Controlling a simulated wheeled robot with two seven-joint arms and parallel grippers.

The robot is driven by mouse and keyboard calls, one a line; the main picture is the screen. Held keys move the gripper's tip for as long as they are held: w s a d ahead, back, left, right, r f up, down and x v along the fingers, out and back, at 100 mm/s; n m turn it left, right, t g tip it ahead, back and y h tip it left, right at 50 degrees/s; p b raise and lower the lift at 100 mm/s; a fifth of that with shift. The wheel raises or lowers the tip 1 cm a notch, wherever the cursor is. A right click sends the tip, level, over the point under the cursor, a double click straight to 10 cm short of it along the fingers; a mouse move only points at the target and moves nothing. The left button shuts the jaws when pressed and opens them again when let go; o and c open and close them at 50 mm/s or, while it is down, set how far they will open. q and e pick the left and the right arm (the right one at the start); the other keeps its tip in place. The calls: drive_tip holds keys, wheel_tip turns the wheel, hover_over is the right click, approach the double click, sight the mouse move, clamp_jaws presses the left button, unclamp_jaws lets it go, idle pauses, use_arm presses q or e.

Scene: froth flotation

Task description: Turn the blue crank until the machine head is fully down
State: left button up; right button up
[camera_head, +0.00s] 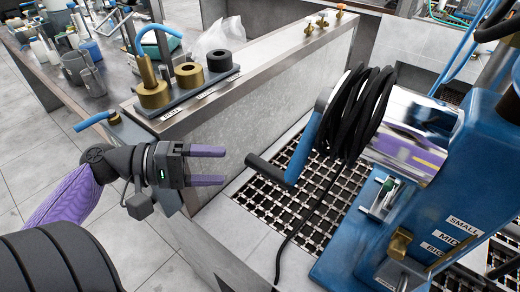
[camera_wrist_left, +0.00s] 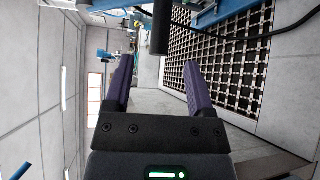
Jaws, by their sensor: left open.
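The blue crank (camera_head: 309,138) is on the near side of the blue machine (camera_head: 455,165). Its arm slants down to a dark grip (camera_head: 265,168) that points left. A coil of black cable (camera_head: 362,112) hangs by the crank's hub. My left gripper (camera_head: 224,165) is open, its purple fingers pointing right, a short way left of the crank's grip and apart from it. In the left wrist view, the dark grip (camera_wrist_left: 160,28) shows beyond the open, empty fingers (camera_wrist_left: 158,80). The machine head is not clearly visible. My right gripper is not in view.
A metal grate (camera_head: 290,205) lies under the crank. A low wall (camera_head: 250,100) behind my left gripper carries a rack of brass and black weights (camera_head: 187,75). A bench (camera_head: 75,65) with bottles and jars stands at the back left. Open floor lies left of the wall.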

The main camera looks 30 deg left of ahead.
sight(255, 169)
use_arm(q)
drive_tip(key=x, duration=0.8)
drive_tip(key=shift+w+d+f, duration=0.1)
drive_tip(key=shift+w+d, duration=0.05)
drive_tip(key=shift+d, duration=0.2)
clamp_jaws()
idle(0.9)
